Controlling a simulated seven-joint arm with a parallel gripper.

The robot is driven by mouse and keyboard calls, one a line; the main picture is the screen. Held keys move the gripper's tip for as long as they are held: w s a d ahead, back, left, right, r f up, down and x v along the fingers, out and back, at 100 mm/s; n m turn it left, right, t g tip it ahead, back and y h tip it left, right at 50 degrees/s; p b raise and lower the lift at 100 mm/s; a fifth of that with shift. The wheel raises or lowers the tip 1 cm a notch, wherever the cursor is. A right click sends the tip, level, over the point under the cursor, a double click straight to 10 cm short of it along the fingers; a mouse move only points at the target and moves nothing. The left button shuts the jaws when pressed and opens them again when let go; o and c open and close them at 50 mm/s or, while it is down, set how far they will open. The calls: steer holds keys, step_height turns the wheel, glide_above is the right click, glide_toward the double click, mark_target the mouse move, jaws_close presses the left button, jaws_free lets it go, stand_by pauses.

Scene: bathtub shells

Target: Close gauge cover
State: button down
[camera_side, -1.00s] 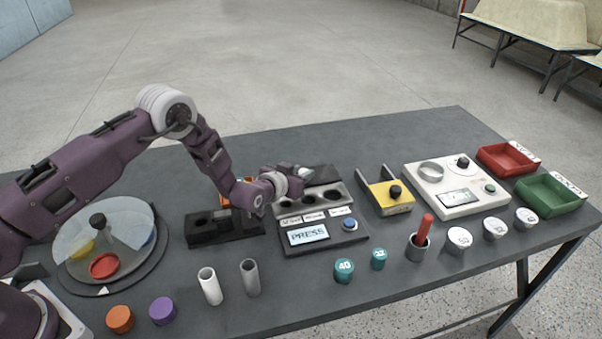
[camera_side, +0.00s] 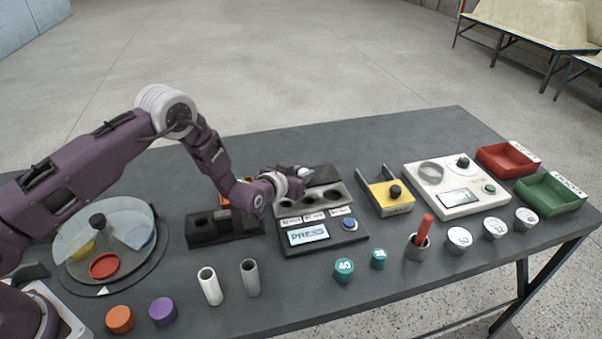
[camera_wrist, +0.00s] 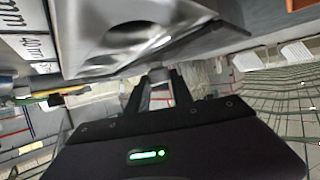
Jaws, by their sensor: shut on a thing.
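The gauge (camera_side: 322,238) is a dark box with a "PRESS" display, a blue button and a grey block with several round holes. Its dark cover (camera_side: 326,175) stands raised at the back of the block, so the holes are uncovered. My gripper (camera_side: 304,172) is at the cover's left side, behind the block. In the wrist view my gripper (camera_wrist: 158,76) has its fingers close together on a small grey part below the shiny holed block (camera_wrist: 125,40). This part seems to belong to the cover; the contact is partly hidden.
A black holder (camera_side: 225,230) stands just left of the gauge, under my wrist. A yellow fixture (camera_side: 388,198) and a white device (camera_side: 455,188) stand to the right. Two tubes (camera_side: 210,287) and teal caps (camera_side: 344,270) stand in front. The table behind the gauge is mostly clear.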

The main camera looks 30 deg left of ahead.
steer(key=s+d, duration=0.6)
steer(key=c, duration=1.1)
jaws_free()
steer(key=shift+s, duration=0.1)
steer(key=v, duration=0.5)
steer(key=shift+d, duration=0.1)
step_height(320, 180, up, 7)
